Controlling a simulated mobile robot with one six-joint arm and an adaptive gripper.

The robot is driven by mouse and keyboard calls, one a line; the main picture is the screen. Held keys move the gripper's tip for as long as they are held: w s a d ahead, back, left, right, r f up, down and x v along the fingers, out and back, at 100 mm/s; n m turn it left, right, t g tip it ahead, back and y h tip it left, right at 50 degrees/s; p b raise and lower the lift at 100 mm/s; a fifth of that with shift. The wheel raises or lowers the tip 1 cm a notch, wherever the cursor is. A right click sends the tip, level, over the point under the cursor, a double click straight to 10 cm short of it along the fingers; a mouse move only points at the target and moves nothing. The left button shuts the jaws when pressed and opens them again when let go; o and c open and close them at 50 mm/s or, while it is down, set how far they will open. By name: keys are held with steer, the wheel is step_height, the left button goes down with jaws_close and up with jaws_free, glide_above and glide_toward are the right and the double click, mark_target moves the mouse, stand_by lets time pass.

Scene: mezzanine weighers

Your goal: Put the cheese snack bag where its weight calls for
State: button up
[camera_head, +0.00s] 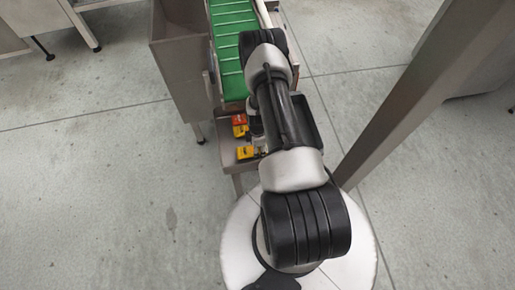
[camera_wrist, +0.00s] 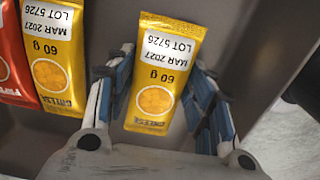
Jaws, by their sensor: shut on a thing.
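A matching yellow bag (camera_wrist: 55,55) and a red bag (camera_wrist: 14,60) lie to the left in the tray. A green conveyor (camera_head: 232,60) runs beyond the tray, beside a grey metal bin (camera_head: 180,70). A thick grey post (camera_head: 410,110) stands at right.

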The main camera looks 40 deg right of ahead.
steer(key=shift+f, duration=0.1)
steer(key=o, duration=0.7)
steer(key=shift+f, duration=0.1)
steer(key=o, duration=0.5)
steer(key=shift+c, duration=0.2)
steer(key=w+a+r+m+t+p, duration=0.1)
steer(key=w+a+r+m, duration=0.15)
steer(key=r, duration=1.15)
steer(key=w+a+r+m+p, duration=0.1)
steer(key=a+r, duration=0.2)
steer(key=r, duration=1.1)
steer(key=w+a+r+m+t+p, duration=0.1)
steer(key=w+a+r+p, duration=0.15)
steer(key=r, duration=1.15)
steer(key=s+a+r+m+t+b, duration=0.1)
steer(key=s+a+r+m, duration=0.1)
steer(key=s+a+r, duration=0.4)
steer(key=s+a+r+m, duration=0.2)
steer(key=a+r, duration=0.2)
steer(key=r, duration=0.4)
steer(key=s+a+r+m, duration=0.1)
steer(key=s+a+r, duration=0.1)
steer(key=s, duration=0.4)
steer(key=s+a+r+m+t, duration=0.1)
steer(key=s+a+r+m, duration=0.1)
steer(key=s, duration=0.4)
steer(key=shift+a+r+t, duration=0.3)
steer(key=shift+a+r, duration=0.25)
steer(key=shift+a, duration=0.05)
